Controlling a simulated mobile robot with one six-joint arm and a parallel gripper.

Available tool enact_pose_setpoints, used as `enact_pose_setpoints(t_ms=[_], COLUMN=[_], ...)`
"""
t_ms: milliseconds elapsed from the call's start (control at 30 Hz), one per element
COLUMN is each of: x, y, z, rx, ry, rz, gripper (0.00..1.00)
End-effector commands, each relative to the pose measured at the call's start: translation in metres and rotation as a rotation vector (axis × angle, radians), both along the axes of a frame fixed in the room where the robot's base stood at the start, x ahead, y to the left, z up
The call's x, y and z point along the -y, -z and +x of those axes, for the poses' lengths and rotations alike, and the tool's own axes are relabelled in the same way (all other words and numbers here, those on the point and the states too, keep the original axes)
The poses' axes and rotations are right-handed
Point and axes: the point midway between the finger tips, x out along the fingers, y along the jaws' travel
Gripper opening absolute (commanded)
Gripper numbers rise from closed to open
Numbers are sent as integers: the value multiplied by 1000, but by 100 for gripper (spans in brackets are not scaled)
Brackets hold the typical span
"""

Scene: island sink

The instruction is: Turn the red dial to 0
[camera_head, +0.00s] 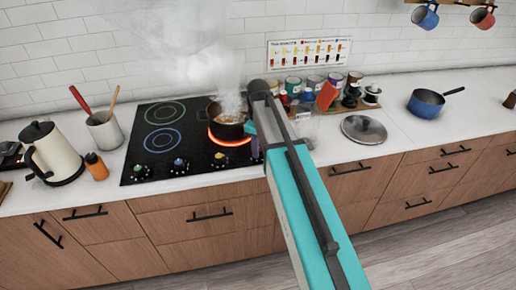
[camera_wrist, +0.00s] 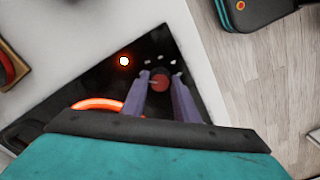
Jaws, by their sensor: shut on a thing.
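The red dial (camera_wrist: 160,83) shows between the two purple fingers of my gripper (camera_wrist: 161,78) in the wrist view. The fingers are shut on its sides. White marks lie on the black cooktop just past it. In the head view my arm crosses the cooktop's right side and hides most of the gripper and fingertips. The black cooktop (camera_head: 150,115) has a row of dials along its front edge. The dial's pointer setting is too small to read. A burner (camera_head: 230,142) glows red-orange, and its ring also shows in the wrist view (camera_wrist: 95,104).
A steaming pot (camera_head: 226,128) stands on the glowing burner. A kettle (camera_head: 50,153) and orange bottle (camera_head: 96,167) stand left of the cooktop. A lid (camera_head: 364,130) and blue pan (camera_head: 426,104) lie to the right. A bright red light (camera_wrist: 124,61) shows near the dial.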

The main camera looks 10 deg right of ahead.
Motion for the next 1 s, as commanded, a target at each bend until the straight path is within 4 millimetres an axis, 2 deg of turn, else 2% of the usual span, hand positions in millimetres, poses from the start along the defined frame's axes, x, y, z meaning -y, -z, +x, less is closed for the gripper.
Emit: enact_pose_setpoints(t_ms=[600, 1000], x=[1, 0], y=[0, 0], z=[0, 0], rx=[-1, -2], ry=[-529, -661], rz=[-1, -1], gripper=[5, 5])
